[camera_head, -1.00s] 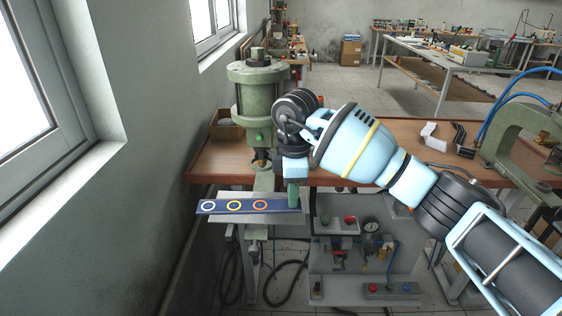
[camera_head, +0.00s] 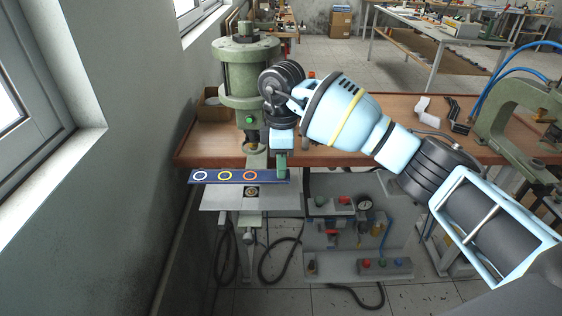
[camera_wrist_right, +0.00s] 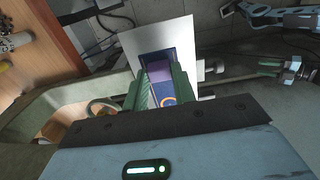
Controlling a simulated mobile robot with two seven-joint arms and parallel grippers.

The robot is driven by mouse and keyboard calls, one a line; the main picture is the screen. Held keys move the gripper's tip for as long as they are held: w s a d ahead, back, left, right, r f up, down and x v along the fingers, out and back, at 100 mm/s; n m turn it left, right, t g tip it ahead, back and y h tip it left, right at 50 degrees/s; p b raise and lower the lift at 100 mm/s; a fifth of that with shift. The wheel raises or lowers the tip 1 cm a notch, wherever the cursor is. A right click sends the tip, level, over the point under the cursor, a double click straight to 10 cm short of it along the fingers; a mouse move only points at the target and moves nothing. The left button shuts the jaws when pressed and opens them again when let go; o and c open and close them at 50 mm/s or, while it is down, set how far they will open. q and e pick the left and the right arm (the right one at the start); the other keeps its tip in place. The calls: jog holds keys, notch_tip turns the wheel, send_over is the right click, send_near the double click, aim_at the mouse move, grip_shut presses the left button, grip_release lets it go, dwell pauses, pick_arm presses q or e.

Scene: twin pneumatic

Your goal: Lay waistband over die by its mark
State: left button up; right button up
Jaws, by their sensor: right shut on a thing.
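The waistband is a flat dark blue strip (camera_head: 211,177) with a white, a yellow and an orange ring on it. My right gripper (camera_head: 282,174) is shut on its right end and holds it roughly level at the rear edge of the press plate (camera_head: 218,201). The die (camera_head: 251,191), a small round dark piece on that plate, shows just in front of the strip below the orange ring. In the right wrist view the green fingers (camera_wrist_right: 158,88) grip the strip (camera_wrist_right: 155,55), with a purple patch and an orange ring near them.
A green press (camera_head: 247,85) stands on the wooden bench (camera_head: 330,155) behind the strip. A grey pneumatic panel (camera_head: 350,240) is below to the right. A second green press (camera_head: 510,120) and small metal parts (camera_head: 455,115) are farther right. The wall and window close off the left.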

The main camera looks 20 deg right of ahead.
jog(key=shift+f, duration=2.1)
jog(key=shift+f, duration=0.3)
jog(key=o, duration=1.1)
jog(key=shift+c, duration=0.2)
jog(key=shift+r, duration=3.9)
